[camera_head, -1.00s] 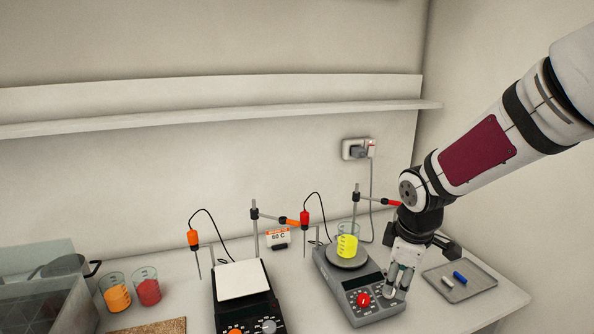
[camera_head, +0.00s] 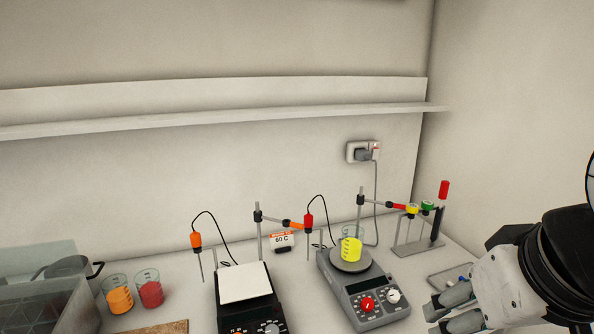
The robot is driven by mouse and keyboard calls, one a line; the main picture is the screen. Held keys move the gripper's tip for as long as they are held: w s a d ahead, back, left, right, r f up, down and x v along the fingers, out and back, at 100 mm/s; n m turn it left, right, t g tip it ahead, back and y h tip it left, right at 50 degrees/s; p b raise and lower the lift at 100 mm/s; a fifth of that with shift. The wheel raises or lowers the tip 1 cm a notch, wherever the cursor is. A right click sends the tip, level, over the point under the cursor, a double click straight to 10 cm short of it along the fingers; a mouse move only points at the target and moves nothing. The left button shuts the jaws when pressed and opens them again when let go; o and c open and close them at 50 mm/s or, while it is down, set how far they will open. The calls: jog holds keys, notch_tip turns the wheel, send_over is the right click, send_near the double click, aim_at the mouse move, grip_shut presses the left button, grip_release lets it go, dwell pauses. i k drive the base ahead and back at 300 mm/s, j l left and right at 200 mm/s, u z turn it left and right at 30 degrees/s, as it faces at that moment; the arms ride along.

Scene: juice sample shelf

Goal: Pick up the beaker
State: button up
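A glass beaker (camera_head: 351,250) with yellow contents stands upright on the round plate of the grey hot plate stirrer (camera_head: 370,298). Two more glass beakers stand at the left, one with orange contents (camera_head: 119,299) and one with red contents (camera_head: 150,293). My gripper (camera_head: 432,320) is at the lower right, right of the grey stirrer and apart from the yellow beaker. Its fingers point left with a gap between them, and nothing shows in it.
Clamp stands with probes (camera_head: 308,221) rise around both stirrers. A black stirrer with a white top (camera_head: 244,282) stands mid-left. A rack (camera_head: 418,245) with coloured-handled tools is behind my gripper. A small tray (camera_head: 450,276) is partly hidden. A clear bin (camera_head: 45,295) stands far left.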

aim_at(351, 243)
jog(key=i+l+u, duration=0.3)
jog(key=l, duration=0.25)
jog(key=i+l+u, duration=0.3)
jog(key=l, duration=0.35)
